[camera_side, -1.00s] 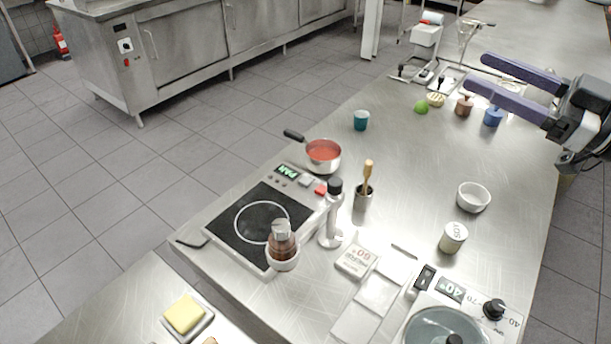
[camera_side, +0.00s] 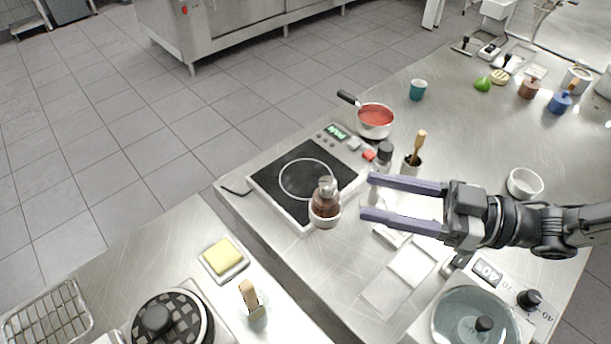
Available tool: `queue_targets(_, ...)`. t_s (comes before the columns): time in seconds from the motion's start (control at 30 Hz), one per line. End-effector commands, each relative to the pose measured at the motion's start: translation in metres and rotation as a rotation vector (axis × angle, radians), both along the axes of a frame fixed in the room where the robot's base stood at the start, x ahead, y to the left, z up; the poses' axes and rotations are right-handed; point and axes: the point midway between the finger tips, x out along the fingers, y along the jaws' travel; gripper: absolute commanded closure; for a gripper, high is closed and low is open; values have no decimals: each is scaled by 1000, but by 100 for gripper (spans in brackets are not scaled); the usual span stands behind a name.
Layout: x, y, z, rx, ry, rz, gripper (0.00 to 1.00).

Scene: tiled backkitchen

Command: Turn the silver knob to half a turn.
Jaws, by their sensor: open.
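A red-filled saucepan (camera_side: 375,120) and a grey holder with a wooden tool (camera_side: 412,163) stand behind my fingers. A white bowl (camera_side: 524,184) is at right. A water bath with a black knob (camera_side: 529,299) sits below my arm. Butter (camera_side: 223,257) lies front left.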

Motion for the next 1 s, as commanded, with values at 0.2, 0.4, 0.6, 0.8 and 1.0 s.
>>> queue_targets(0.2,10,44,0,1,0,3,38)
queue_targets(0.4,18,79,0,0,-1,2,38)
queue_targets(0.6,24,101,0,0,0,-1,38)
queue_targets(0.8,25,107,0,-1,0,-1,38)
queue_targets(1.0,25,107,0,-1,0,-1,38)
